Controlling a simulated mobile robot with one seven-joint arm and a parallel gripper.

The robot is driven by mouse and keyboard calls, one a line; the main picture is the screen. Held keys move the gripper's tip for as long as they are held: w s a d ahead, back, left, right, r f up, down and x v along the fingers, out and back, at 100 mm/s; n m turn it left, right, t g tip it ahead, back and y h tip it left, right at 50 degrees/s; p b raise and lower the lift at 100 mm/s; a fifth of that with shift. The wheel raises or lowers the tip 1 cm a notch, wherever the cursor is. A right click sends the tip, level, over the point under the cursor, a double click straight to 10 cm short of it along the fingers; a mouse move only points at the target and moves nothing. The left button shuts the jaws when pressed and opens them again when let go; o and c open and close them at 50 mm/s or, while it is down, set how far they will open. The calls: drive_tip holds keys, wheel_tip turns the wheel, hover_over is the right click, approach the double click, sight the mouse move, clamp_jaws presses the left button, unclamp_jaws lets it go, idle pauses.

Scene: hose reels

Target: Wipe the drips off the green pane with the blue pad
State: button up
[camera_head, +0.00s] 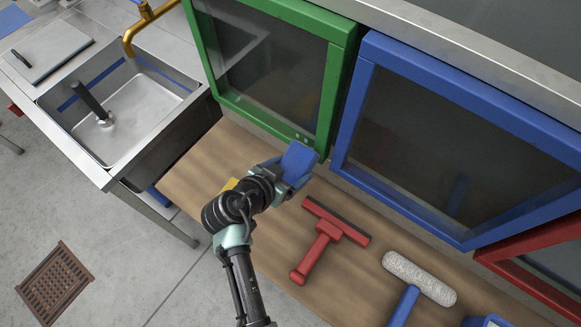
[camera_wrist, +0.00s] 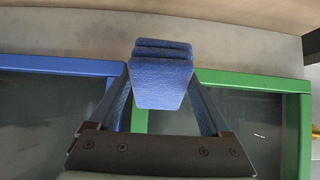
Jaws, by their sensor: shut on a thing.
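The blue pad (camera_head: 299,160) is held in my gripper (camera_head: 290,174), whose fingers close on it from both sides. In the wrist view the pad (camera_wrist: 160,82) sits between the fingers. The green pane (camera_head: 265,65) is dark glass in a green frame at the top of the head view. The pad is near the frame's lower right corner; whether it touches cannot be told. The pane (camera_wrist: 245,115) also shows at the right of the wrist view. Small pale spots are on the frame's lower bar; no drips can be made out clearly on the glass.
A blue-framed pane (camera_head: 430,135) stands right of the green one. A red squeegee (camera_head: 325,238) and a white roller (camera_head: 419,278) lie on the wooden counter (camera_head: 360,285). A yellow thing (camera_head: 229,184) is partly hidden by my arm. A sink (camera_head: 125,110) with brass tap is left.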

drive_tip(key=shift+r, duration=0.1)
idle(0.3)
drive_tip(key=shift+w+a+b, duration=0.75)
drive_tip(key=shift+a, duration=0.25)
drive_tip(key=shift+w+a+b, duration=0.7)
drive_tip(key=shift+a, duration=0.25)
drive_tip(key=shift+s, duration=0.1)
drive_tip(key=s+a, duration=0.4)
drive_tip(key=s, duration=0.1)
drive_tip(key=shift+s+p, duration=0.35)
drive_tip(key=shift+p, duration=0.05)
